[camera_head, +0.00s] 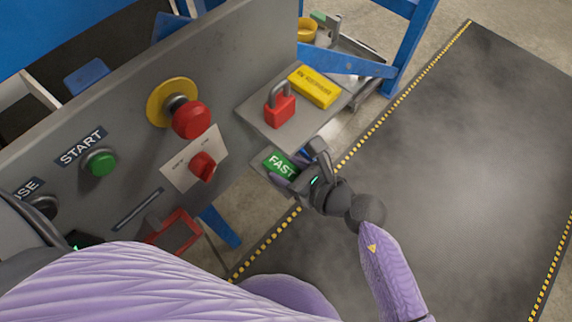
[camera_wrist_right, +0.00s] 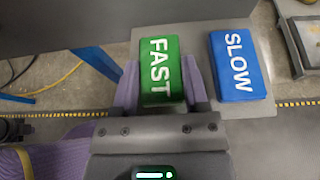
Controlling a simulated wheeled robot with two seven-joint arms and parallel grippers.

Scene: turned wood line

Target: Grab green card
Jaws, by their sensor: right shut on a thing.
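In the right wrist view the green card (camera_wrist_right: 161,68) sits between the two purple fingers of my right gripper (camera_wrist_right: 162,85), over a grey plate (camera_wrist_right: 199,101). I cannot tell whether it still touches the plate. My left gripper (camera_head: 73,241) shows only in part at the lower left; its fingers are hidden.
A blue SLOW card (camera_wrist_right: 237,66) lies just right of the green one. A red padlock (camera_head: 280,108) and a yellow block (camera_head: 315,87) lie on the shelf (camera_head: 262,121). The panel (camera_head: 130,110) with a red stop button (camera_head: 191,120) stands left. Dark floor mat (camera_head: 470,160) is clear.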

